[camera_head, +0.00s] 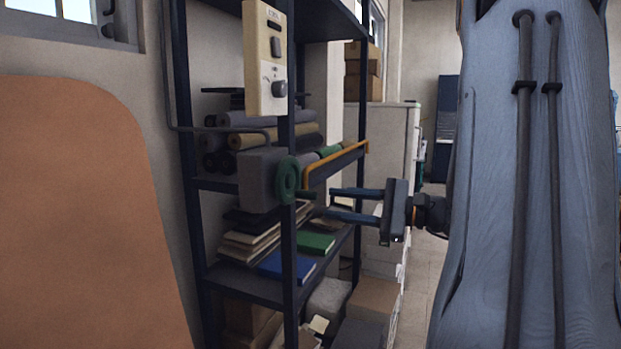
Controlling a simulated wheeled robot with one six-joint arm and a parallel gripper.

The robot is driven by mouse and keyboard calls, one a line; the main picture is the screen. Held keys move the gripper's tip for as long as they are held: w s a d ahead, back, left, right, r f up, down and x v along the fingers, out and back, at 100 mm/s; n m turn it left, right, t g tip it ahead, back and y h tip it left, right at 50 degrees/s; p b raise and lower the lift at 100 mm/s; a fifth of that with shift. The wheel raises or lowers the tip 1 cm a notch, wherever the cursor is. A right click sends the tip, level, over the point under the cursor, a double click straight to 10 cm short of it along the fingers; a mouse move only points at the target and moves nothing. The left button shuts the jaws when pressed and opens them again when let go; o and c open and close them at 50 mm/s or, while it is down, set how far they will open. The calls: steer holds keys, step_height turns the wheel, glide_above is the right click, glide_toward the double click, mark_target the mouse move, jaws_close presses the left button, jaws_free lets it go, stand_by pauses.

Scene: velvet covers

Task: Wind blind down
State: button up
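A green round crank wheel (288,181) is mounted on a grey box (261,180) at the front post of the shelf rack. A window (62,10) shows at the top left, but no blind can be made out clearly.
A dark metal rack (290,252) holds rolls, books and boxes. A cream panel with a knob (265,60) is fixed above the crank. An orange-edged bar (337,166) lies just above my fingers. A large brown surface (80,200) fills the left. My arm blocks the right.

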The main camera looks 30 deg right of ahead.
mark_target(317, 197)
steer(key=shift+w+d+r+t, duration=0.15)
steer(key=shift+w+d+r, duration=0.05)
steer(key=shift+w, duration=0.25)
steer(key=shift+w+d+r+t, duration=0.15)
steer(key=shift+w+d+r, duration=0.05)
steer(key=shift+w, duration=0.2)
steer(key=shift+p+x, duration=0.65)
steer(key=shift+x, duration=2.85)
steer(key=shift+f, duration=0.15)
steer(key=shift+s, duration=0.1)
jaws_close()
